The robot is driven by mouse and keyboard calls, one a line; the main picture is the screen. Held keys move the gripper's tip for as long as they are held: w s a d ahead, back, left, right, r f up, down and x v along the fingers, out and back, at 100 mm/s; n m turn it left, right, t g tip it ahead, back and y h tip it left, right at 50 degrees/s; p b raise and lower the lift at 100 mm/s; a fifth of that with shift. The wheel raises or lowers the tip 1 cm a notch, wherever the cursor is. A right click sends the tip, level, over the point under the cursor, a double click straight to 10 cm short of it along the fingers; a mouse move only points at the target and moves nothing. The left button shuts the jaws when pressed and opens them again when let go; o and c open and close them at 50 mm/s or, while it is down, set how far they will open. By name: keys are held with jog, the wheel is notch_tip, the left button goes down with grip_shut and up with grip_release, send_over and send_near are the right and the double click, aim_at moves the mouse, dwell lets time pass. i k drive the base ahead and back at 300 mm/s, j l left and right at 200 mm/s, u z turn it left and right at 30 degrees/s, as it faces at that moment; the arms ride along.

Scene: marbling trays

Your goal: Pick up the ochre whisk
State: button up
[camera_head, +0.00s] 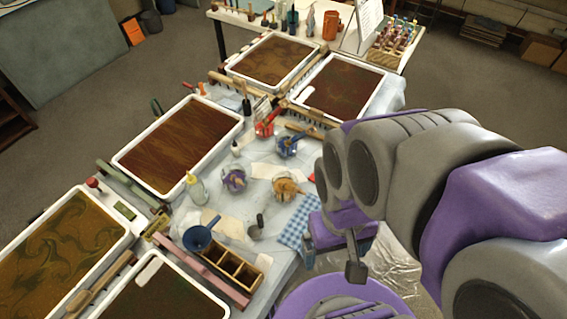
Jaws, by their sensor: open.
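An ochre-coloured whisk (290,184) appears to be in a small clear jar on the cloth-covered table, near the table's right side. The parts of the whisk are too small to make out clearly. My gripper (332,264) is open and empty, at the table's right edge. It is below and to the right of the ochre whisk in the picture, apart from it, beside a blue checked cloth (295,236).
Jars with purple (233,180), blue (287,146) and red (265,129) contents stand near the ochre one. A squeeze bottle (196,190), blue funnel (198,239), wooden box (233,272) and marbling trays (180,145) crowd the table.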

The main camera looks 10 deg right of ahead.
aim_at(282, 186)
jog(key=l+u, duration=0.15)
jog(key=u, duration=0.5)
jog(key=l+u, duration=0.2)
jog(key=l, duration=0.25)
jog(key=k+l+u, duration=0.15)
jog(key=l, duration=0.25)
jog(key=l+u, duration=0.2)
jog(key=l, duration=0.25)
jog(key=k+l+u, duration=0.2)
jog(key=l, duration=0.2)
jog(key=k+l+u, duration=0.15)
jog(key=l, duration=0.25)
jog(key=k+l, duration=0.15)
jog(key=l, duration=0.2)
jog(key=k+l, duration=0.15)
jog(key=l, duration=0.25)
